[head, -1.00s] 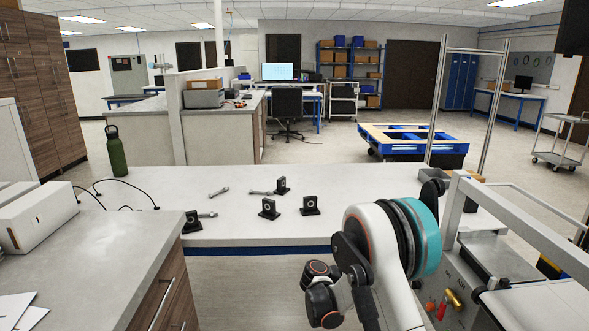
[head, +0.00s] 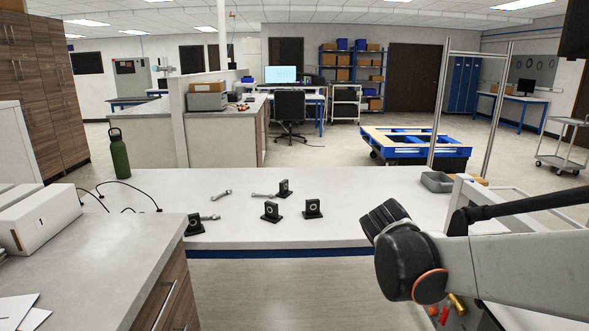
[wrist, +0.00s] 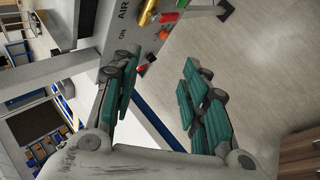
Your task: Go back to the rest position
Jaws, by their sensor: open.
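My gripper (wrist: 160,78) shows in the wrist view with its two teal-padded fingers spread wide apart. Nothing is between them; bare floor and part of a metal frame show behind. Near the left finger is a grey machine panel (wrist: 112,42) marked AIR and ON, with a brass fitting (wrist: 147,12) and a red knob. In the head view my arm (head: 420,262) reaches in from the right edge over the bench's right end, and my gripper's fingers cannot be seen there.
A grey counter (head: 95,255) stands at front left. Open floor lies between.

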